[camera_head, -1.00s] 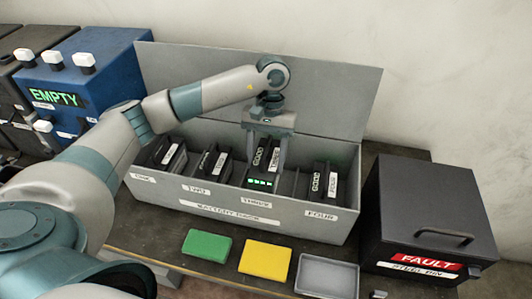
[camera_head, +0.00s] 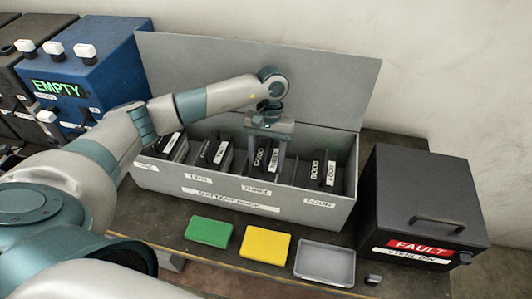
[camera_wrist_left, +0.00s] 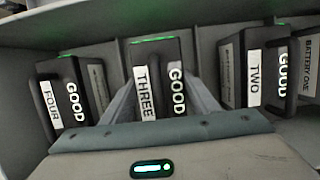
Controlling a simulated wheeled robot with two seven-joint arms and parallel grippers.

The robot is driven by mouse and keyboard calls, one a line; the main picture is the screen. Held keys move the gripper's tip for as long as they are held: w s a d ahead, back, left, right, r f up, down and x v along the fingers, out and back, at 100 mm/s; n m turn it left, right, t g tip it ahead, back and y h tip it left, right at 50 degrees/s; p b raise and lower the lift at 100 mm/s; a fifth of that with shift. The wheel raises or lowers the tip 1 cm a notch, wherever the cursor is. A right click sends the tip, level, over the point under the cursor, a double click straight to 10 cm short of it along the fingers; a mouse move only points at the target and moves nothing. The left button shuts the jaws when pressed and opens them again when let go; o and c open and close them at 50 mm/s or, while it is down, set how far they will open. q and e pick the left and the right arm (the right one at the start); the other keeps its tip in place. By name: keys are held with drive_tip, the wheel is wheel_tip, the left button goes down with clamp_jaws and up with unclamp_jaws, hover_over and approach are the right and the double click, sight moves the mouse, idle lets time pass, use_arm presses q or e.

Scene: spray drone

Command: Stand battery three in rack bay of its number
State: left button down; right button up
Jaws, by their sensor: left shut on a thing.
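Battery three (camera_head: 262,158), a dark block with THREE and GOOD labels, is upright in the rack's third bay, behind the THREE front label. It also shows in the left wrist view (camera_wrist_left: 142,92). My left gripper (camera_head: 266,166) reaches down into the rack and is shut on battery three, one finger on each side. The grey battery rack (camera_head: 175,184) has bays marked with number words. The battery's lower part is hidden by the rack's front wall, so I cannot see whether it touches the bay floor. My right gripper is not in view.
Battery two (camera_head: 219,154) and battery four (camera_head: 329,170) stand in bays beside it. Green (camera_head: 209,231), yellow (camera_head: 265,245) and grey (camera_head: 325,264) trays lie in front. A black FAULT box (camera_head: 425,205) stands right, a blue EMPTY box (camera_head: 85,80) left.

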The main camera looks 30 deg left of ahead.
use_arm(q)
drive_tip(key=shift+w+f, duration=0.1)
drive_tip(key=shift+f, duration=0.15)
drive_tip(key=c, duration=1.1)
unclamp_jaws()
drive_tip(key=shift+f, duration=0.25)
drive_tip(key=o, duration=0.4)
drive_tip(key=shift+r, duration=0.1)
drive_tip(key=shift+r, duration=0.1)
